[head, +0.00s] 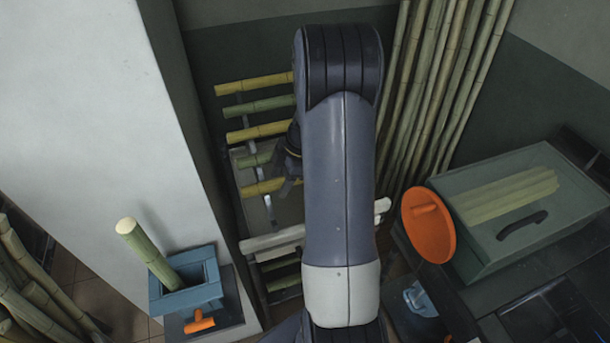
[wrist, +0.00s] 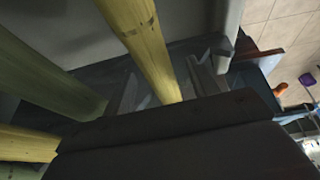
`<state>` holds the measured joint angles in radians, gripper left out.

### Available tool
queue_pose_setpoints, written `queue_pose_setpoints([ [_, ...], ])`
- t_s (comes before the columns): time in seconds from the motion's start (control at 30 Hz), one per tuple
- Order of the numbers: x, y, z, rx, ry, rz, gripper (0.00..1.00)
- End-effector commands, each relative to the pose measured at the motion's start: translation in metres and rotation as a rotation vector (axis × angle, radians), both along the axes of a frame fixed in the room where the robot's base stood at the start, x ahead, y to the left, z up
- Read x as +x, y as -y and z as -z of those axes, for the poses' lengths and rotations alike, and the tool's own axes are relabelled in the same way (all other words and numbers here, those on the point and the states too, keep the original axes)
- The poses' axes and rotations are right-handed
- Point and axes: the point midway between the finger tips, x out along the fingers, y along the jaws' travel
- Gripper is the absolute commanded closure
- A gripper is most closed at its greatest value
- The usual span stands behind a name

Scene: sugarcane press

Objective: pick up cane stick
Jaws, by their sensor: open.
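Several cane sticks lie across a rack at the left of my arm in the head view, yellow ones (head: 253,84) and green ones (head: 259,105) in turn. My gripper (head: 287,178) is partly hidden behind my arm, beside the right ends of the lower sticks. In the wrist view my gripper (wrist: 168,86) is open, with one finger on each side of a yellow cane stick (wrist: 140,40). The stick runs between the fingers; whether they touch it I cannot tell. A green stick (wrist: 45,80) and another yellow stick (wrist: 28,143) lie to the left.
A blue box (head: 190,290) with an upright cane stick (head: 150,255) stands at lower left, with an orange handle (head: 199,322) in front. Tall canes (head: 440,80) lean at the back. A green chest (head: 520,200) and an orange disc (head: 428,225) are at right.

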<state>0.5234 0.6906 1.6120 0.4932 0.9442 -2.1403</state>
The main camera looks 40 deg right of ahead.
Motion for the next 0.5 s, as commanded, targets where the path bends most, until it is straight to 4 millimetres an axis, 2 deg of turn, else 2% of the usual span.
queue_pose_setpoints([
  [0.07,-0.0001,0.0002,-0.0001,0.0,0.0,0.0,0.44],
  [0.5,-0.0001,0.0003,-0.0005,0.0,0.0,0.001,0.8],
])
